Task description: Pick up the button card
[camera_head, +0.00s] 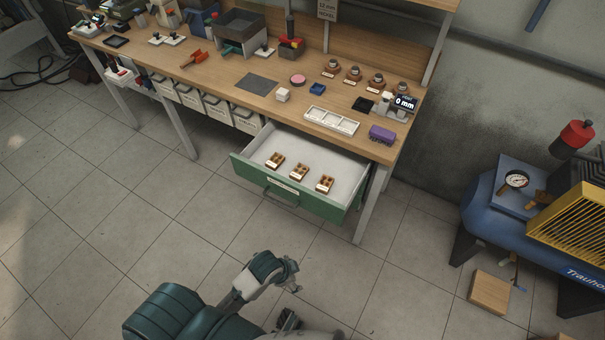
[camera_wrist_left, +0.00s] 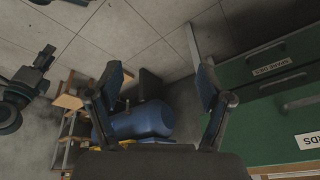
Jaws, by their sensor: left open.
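No item that I can clearly make out as the button card shows; small labels are too small to read. The open green drawer (camera_head: 238,170) holds three small brown pieces: left (camera_head: 275,160), middle (camera_head: 299,172) and right (camera_head: 325,184). A flat dark grey rectangle (camera_head: 257,84) lies on the bench. My left gripper (camera_head: 291,275) is in front of the drawer, well apart from it. In the left wrist view its fingers (camera_wrist_left: 160,85) are spread with nothing between them. A dark gripper-like part (camera_wrist_left: 38,72) at that view's left seems to be my right one; its jaws are unclear.
The wooden bench (camera_head: 225,80) carries a white divided tray (camera_head: 332,121), a purple block (camera_head: 382,134), a blue piece (camera_head: 318,88) and several round fittings. A blue compressor (camera_head: 500,225) stands right, with a wooden block (camera_head: 489,292) on the floor. Floor before the drawer is clear.

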